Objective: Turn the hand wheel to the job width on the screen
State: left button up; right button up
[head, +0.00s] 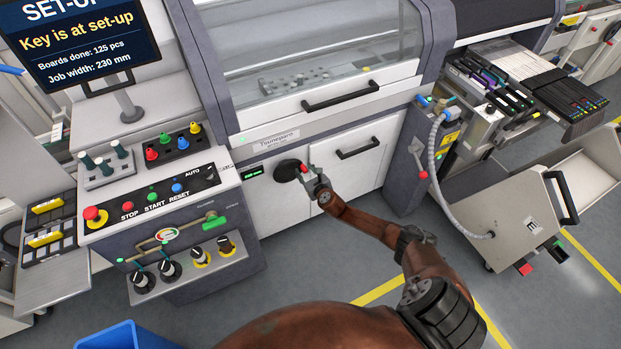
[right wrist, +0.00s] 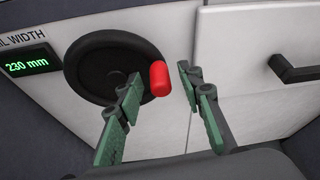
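The screen (head: 80,40) at top left reads "Key is at set-up" and "Job width: 230 mm". The black hand wheel (head: 287,171) is on the machine's white front panel. It also shows in the right wrist view (right wrist: 92,68), with a red handle (right wrist: 159,78) on its right side. The green width display (head: 253,172) beside the wheel reads 230 mm in the right wrist view (right wrist: 27,64). My right gripper (right wrist: 160,76) is open, its fingers on either side of the red handle with visible gaps. My left gripper is not in view.
A control panel (head: 150,203) with buttons stands left of the wheel. A cabinet door handle (head: 358,148) is to its right. A feeder trolley (head: 525,225) with a hose stands at right. A blue bin (head: 125,337) is at the bottom left.

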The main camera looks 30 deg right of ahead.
jog(key=v, duration=1.1)
jog(key=shift+s+f, duration=0.15)
jog(key=s+d+f+m+g, duration=0.35)
jog(key=s+f+m, duration=0.7)
jog(key=f, duration=0.55)
jog(key=s+d+f+m+g, duration=0.2)
jog(key=s+f+m+g, duration=0.35)
jog(key=s+f, duration=0.9)
jog(key=s+a+f+m+g, duration=0.1)
jog(key=s+a+f+m, duration=0.4)
jog(key=s, duration=0.7)
jog(key=s+a+f+m+g+y, duration=0.1)
jog(key=s+a+f+m, duration=0.4)
jog(key=s, duration=0.8)
jog(key=s+a+f+m+g+y, duration=0.1)
jog(key=s+a+f+m, duration=0.4)
jog(key=s+f+m, duration=0.3)
jog(key=s, duration=0.4)
jog(key=shift+s+g, duration=0.4)
